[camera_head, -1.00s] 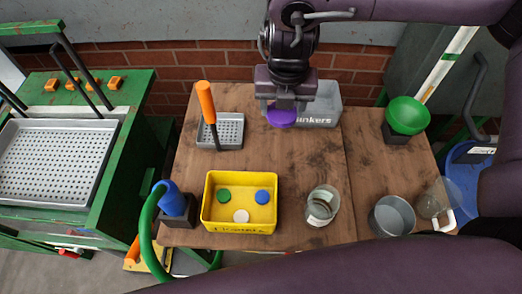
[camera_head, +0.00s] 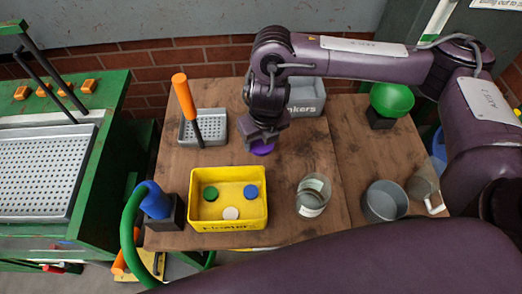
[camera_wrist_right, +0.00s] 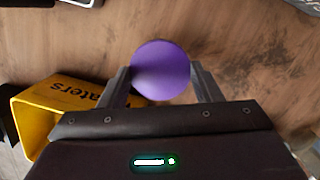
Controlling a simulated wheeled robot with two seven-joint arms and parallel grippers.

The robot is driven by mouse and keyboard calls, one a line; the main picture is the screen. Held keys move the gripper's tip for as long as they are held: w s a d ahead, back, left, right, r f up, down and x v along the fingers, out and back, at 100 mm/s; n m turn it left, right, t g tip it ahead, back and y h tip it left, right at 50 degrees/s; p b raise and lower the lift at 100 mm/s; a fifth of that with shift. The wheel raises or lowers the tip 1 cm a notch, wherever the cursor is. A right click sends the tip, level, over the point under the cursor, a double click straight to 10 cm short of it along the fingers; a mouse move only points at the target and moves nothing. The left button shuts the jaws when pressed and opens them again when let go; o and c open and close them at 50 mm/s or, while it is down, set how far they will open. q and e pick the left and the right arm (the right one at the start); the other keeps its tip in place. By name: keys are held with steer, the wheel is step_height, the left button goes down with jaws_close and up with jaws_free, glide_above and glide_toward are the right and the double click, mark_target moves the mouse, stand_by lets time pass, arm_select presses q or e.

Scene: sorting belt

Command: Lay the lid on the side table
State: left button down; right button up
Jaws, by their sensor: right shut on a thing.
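My right gripper (camera_head: 262,141) is shut on a purple round piece (camera_head: 263,149), over the wooden table (camera_head: 235,165) between the grey and yellow bins. In the right wrist view the purple piece (camera_wrist_right: 161,70) shows as a smooth disc between the two fingers (camera_wrist_right: 160,85). It may be the lid; I cannot tell for sure. It appears to be just above the wood or touching it. The wooden table has a seam, with a right-hand section (camera_head: 350,135) beyond it; I cannot tell which surface is the side table. My left gripper is out of view.
The yellow bin (camera_head: 228,225) holds green, blue and white discs. A green bench (camera_head: 100,165) is left.

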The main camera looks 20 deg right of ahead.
mark_target(261, 150)
step_height(261, 150, down, 5)
steer(key=shift+b, duration=0.7)
steer(key=shift+f, duration=0.15)
steer(key=shift+f, duration=0.15)
steer(key=o, duration=0.9)
